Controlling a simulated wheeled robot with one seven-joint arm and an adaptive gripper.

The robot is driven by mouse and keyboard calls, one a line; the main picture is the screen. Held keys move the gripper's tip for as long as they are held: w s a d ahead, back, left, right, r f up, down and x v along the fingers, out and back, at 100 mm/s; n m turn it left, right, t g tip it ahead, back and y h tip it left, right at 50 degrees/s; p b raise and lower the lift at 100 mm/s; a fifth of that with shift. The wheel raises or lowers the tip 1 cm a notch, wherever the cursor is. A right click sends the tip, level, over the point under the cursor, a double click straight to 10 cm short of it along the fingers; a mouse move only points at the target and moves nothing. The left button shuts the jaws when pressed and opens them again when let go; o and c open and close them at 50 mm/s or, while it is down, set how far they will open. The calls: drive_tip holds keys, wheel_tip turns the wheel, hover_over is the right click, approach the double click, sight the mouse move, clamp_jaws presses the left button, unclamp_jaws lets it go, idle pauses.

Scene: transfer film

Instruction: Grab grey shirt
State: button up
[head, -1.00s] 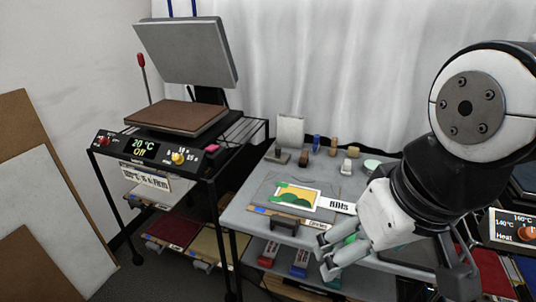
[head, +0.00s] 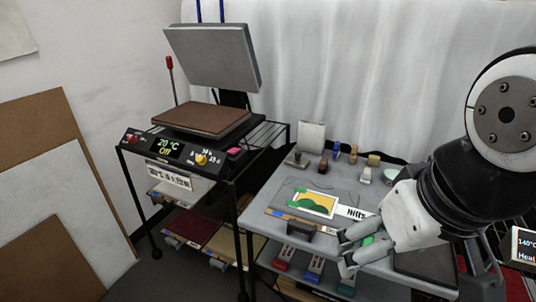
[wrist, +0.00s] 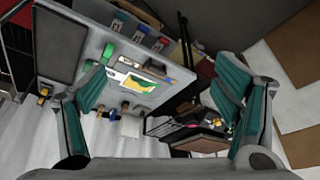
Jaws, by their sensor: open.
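A flat light-grey piece (head: 189,190) lies on the upper shelf under the heat press, partly hidden by the label and the stand's frame; it may be the grey shirt, but I cannot tell for sure. Below it lie a dark red flat piece (head: 193,229) and a tan-yellow one (head: 236,249). My gripper (head: 348,250) is open and empty at the front edge of the grey table, to the right of the shelves and apart from them. In the wrist view my gripper's teal-padded fingers (wrist: 160,95) are wide apart with nothing between them.
The heat press (head: 205,110) stands open on a black frame stand (head: 237,240). The grey table (head: 262,205) holds a green and yellow print (head: 312,203), stamps and small bottles. Brown and white boards (head: 40,190) lean at the left. Floor shows between boards and stand.

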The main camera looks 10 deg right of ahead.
sight(301, 224)
idle(0.3)
